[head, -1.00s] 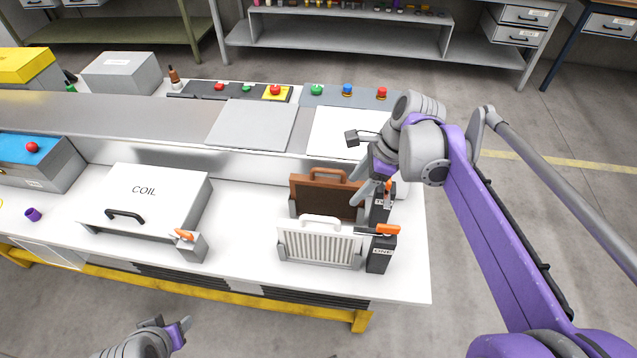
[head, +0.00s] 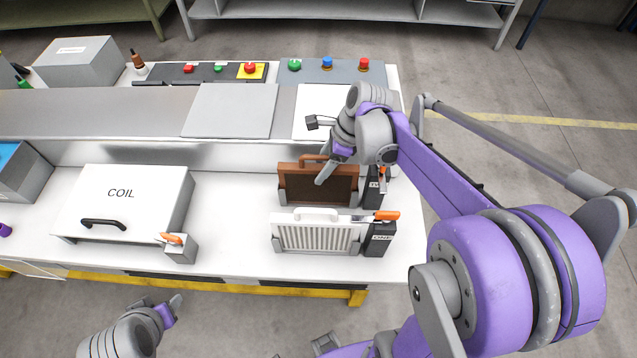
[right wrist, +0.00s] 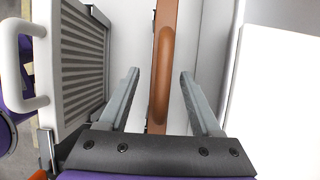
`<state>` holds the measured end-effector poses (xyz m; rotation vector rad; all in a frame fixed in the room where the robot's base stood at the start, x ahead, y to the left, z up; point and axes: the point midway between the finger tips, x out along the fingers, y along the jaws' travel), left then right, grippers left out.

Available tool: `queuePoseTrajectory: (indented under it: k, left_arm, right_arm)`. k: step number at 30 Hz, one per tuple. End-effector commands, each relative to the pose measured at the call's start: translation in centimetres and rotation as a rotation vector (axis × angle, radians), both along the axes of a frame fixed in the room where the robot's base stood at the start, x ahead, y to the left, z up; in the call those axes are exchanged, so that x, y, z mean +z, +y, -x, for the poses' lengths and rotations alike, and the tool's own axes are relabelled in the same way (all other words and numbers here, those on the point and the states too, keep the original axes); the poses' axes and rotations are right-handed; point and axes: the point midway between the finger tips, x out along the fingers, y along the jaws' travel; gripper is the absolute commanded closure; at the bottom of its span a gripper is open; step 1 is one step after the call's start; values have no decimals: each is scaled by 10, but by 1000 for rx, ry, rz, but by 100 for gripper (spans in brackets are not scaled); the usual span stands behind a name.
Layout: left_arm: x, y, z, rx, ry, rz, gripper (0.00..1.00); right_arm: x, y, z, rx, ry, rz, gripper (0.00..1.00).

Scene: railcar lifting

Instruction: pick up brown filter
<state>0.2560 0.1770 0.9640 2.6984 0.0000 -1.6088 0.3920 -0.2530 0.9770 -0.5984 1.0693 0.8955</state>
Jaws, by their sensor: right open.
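The brown filter (head: 305,185) stands upright in a grey holder behind the white filter (head: 316,236), with its handle (head: 318,159) on top. My right gripper (head: 328,172) is over the brown filter near its handle. In the right wrist view the open right gripper (right wrist: 158,95) has one finger on each side of the brown handle (right wrist: 162,75), with gaps on both sides. The brown filter's right part is partly hidden by my gripper. My left gripper (head: 168,306) is at the bottom left, away from the table top; its jaw opening is unclear.
The white filter also shows close on the left in the right wrist view (right wrist: 82,60). Black blocks with orange levers (head: 378,238) stand right of the filters. A white COIL box (head: 125,200) is on the left, and a grey ledge (head: 150,113) runs behind.

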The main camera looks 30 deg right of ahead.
Motion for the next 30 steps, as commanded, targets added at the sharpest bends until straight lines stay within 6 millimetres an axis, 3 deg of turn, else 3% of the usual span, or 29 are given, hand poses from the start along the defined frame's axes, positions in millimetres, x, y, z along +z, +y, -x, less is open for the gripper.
queuePoseTrajectory:
  k: [5, 13, 24, 30]
  left_arm:
    - [-1, 0, 0, 0, 0, 0, 50]
    - [-1, 0, 0, 0, 0, 0, 50]
    - [-1, 0, 0, 0, 0, 0, 50]
    - [-1, 0, 0, 0, 0, 0, 50]
  right_arm:
    - [-20, 7, -4, 1, 0, 0, 35]
    - [-22, 8, -5, 0, 0, 0, 35]
    - [-22, 8, -5, 0, 0, 0, 100]
    - [-21, 8, -5, 0, 0, 0, 100]
